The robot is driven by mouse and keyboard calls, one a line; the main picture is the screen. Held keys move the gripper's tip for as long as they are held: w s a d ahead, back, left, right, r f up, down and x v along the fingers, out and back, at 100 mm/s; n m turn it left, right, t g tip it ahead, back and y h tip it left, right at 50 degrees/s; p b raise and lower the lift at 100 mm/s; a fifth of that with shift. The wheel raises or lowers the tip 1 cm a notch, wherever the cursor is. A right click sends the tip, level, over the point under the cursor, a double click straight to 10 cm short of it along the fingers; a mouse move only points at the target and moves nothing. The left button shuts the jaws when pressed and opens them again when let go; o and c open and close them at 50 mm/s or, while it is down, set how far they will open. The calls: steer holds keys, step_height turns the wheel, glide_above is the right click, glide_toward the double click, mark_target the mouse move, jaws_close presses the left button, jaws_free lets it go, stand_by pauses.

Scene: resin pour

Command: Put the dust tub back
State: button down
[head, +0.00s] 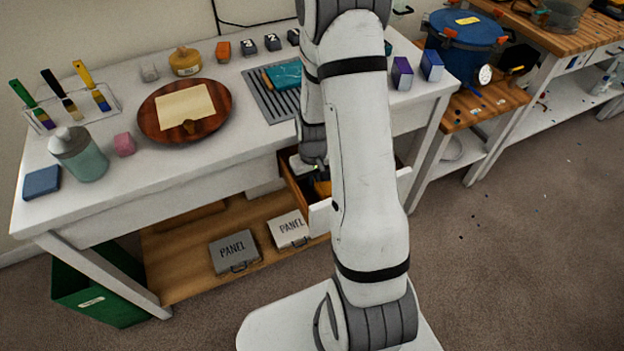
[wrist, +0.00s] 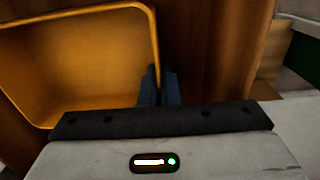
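The dust tub (wrist: 80,60) is a yellow, open-topped box that looks empty in the wrist view. In the head view a small yellow part of it (head: 322,188) shows inside the open drawer (head: 292,182) under the workbench, mostly hidden by my arm. My gripper (wrist: 161,84) points down at the tub's right wall. Its two dark fingers are close together, one on each side of that wall, and look shut on it. The fingertips are hidden in the head view. Whether the tub rests on the drawer floor cannot be told.
The drawer's wooden wall (wrist: 215,45) stands right of the fingers. The white workbench (head: 240,150) above carries a round board (head: 150,115), brushes and jars. Two panel cases (head: 233,252) lie on the lower shelf. A green bin (head: 95,290) stands at left.

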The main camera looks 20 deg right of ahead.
steer(key=shift+f, duration=0.15)
steer(key=c, duration=1.7)
jaws_free()
steer(key=shift+r, duration=0.2)
step_height(320, 180, up, 12)
steer(key=s+a+r+t, duration=0.1)
steer(key=s+a+r, duration=0.1)
steer(key=s+r, duration=0.3)
steer(key=s+a+r, duration=0.3)
steer(key=s+r, duration=0.2)
steer(key=s+a+r+t, duration=0.1)
steer(key=s+a+r, duration=0.1)
steer(key=s+r, duration=0.3)
steer(key=shift+s+a+r+t, duration=0.15)
steer(key=shift+a+r+t, duration=0.2)
steer(key=shift+r, duration=0.1)
